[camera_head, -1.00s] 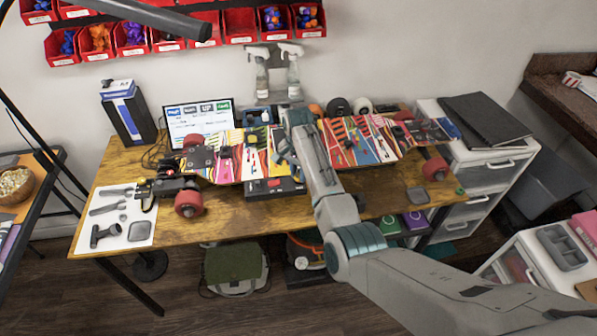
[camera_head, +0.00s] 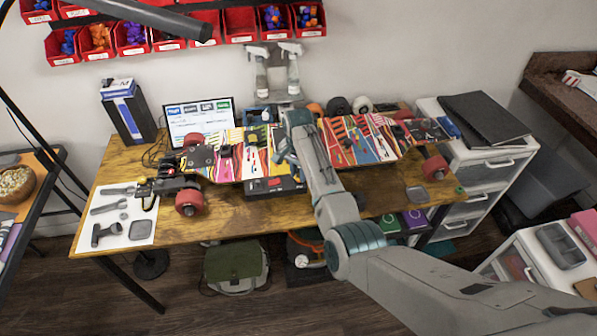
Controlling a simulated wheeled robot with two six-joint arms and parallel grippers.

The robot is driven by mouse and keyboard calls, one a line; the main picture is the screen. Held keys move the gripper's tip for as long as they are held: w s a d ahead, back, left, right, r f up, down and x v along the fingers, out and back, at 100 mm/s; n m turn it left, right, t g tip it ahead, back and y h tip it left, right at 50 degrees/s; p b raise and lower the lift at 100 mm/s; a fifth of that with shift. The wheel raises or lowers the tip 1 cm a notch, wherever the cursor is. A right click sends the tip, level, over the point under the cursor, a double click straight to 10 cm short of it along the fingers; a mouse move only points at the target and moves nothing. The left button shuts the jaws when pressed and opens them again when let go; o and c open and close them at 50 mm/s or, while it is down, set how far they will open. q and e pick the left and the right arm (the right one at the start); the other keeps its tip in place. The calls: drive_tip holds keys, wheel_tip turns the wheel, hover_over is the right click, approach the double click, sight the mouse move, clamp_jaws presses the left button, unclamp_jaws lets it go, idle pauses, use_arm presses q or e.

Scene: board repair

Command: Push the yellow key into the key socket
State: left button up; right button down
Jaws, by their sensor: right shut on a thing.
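The long electric skateboard (camera_head: 350,147) lies across the wooden table, its colourful underside up, with red wheels at both ends. My right gripper (camera_head: 283,158) points down and away at the middle of the board. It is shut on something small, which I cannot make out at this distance. I cannot pick out the yellow key or the key socket for certain. My right arm hides part of the board's middle. My left gripper is not in view.
A black box with a red switch (camera_head: 275,186) sits in front of the board. A screen (camera_head: 198,119) and spray bottles (camera_head: 293,75) stand behind. A white mat (camera_head: 124,232) holds tools at the left. The front table strip is mostly clear.

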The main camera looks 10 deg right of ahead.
drive_tip(key=shift+f, duration=0.45)
idle(0.4)
drive_tip(key=c, duration=0.9)
unclamp_jaws()
drive_tip(key=shift+r, duration=0.15)
drive_tip(key=shift+r+p, duration=1.45)
drive_tip(key=shift+p, duration=0.35)
wheel_tip(320, 180, up, 3)
drive_tip(key=p, duration=0.3)
drive_tip(key=shift+r, duration=1.45)
